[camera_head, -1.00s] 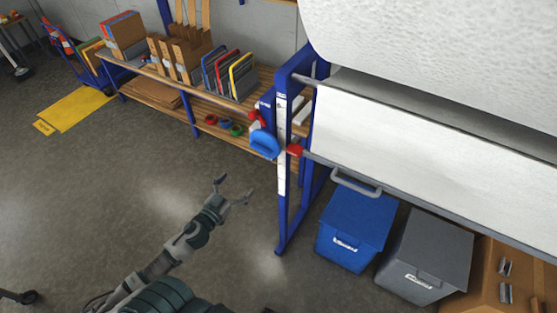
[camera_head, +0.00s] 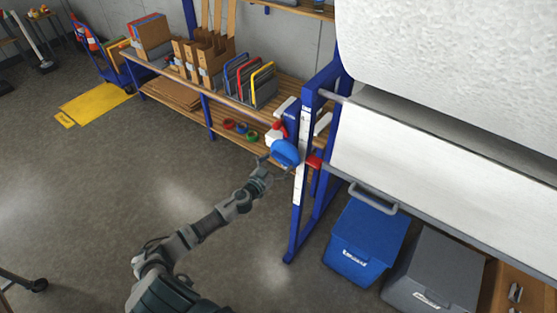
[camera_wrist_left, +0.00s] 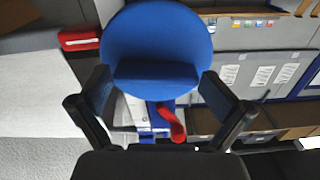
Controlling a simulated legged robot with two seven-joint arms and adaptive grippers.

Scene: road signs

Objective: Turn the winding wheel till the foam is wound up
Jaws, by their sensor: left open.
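The blue winding wheel (camera_head: 285,152) sits on the near side of the blue upright frame (camera_head: 300,190). In the left wrist view the wheel (camera_wrist_left: 157,35) is a round blue disc with a darker blue block across its lower part. My left gripper (camera_head: 268,164) is close to the wheel in the head view. In the left wrist view its open fingers (camera_wrist_left: 155,88) stand either side of the block; contact cannot be told. White foam shows as a large roll (camera_head: 450,60) and a flat sheet (camera_head: 420,150) below it. My right gripper is out of view.
A red handle (camera_wrist_left: 176,122) shows just below the wheel in the left wrist view. A wooden shelf (camera_head: 225,105) with boxes and signs stands behind. A blue bin (camera_head: 365,238) and a grey bin (camera_head: 435,270) stand under the foam.

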